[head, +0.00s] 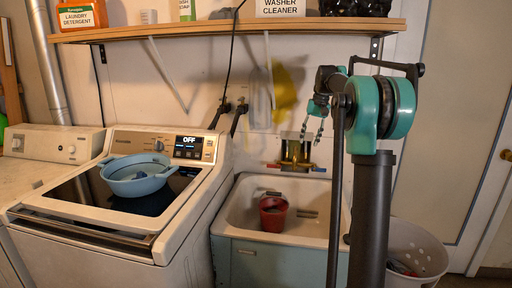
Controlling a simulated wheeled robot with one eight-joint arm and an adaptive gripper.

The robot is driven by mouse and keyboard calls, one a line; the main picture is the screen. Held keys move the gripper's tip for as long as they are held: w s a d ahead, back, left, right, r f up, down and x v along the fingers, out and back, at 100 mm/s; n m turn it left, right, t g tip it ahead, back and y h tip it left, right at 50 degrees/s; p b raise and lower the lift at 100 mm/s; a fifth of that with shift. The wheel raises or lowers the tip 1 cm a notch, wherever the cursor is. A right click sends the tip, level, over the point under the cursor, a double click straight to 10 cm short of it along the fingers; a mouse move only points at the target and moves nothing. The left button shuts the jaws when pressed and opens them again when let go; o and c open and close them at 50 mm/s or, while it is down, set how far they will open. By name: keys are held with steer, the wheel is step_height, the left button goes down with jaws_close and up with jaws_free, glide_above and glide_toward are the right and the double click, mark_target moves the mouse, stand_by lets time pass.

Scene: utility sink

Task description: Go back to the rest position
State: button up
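My gripper (313,134) hangs in the upper right of the head view, above the sink and in front of the back wall. Its two thin fingers point down and stand apart, with nothing seen between them. My arm is raised and folded near its teal joint. The utility sink (233,223) stands below, with a red pot (273,225) in its basin. The gripper is well clear of the pot.
A blue colander (137,187) holding something sits on the washer (95,220). A wooden shelf (235,29) with bottles and boxes runs along the wall above. A yellow cloth (285,95) hangs behind the gripper. A white basket (415,245) stands right of the sink.

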steer(key=s+a+f+t, duration=0.1)
steer(key=s+f, duration=0.9)
steer(key=s, duration=0.3)
steer(key=s+a+f+n+t+h, duration=0.1)
steer(key=s+f, duration=0.9)
steer(key=s, duration=0.2)
steer(key=s+a+f+n+t+h, duration=0.1)
steer(key=s+f, duration=0.9)
steer(key=s, duration=0.3)
steer(key=shift+s+t, duration=0.3)
steer(key=shift+s, duration=0.05)
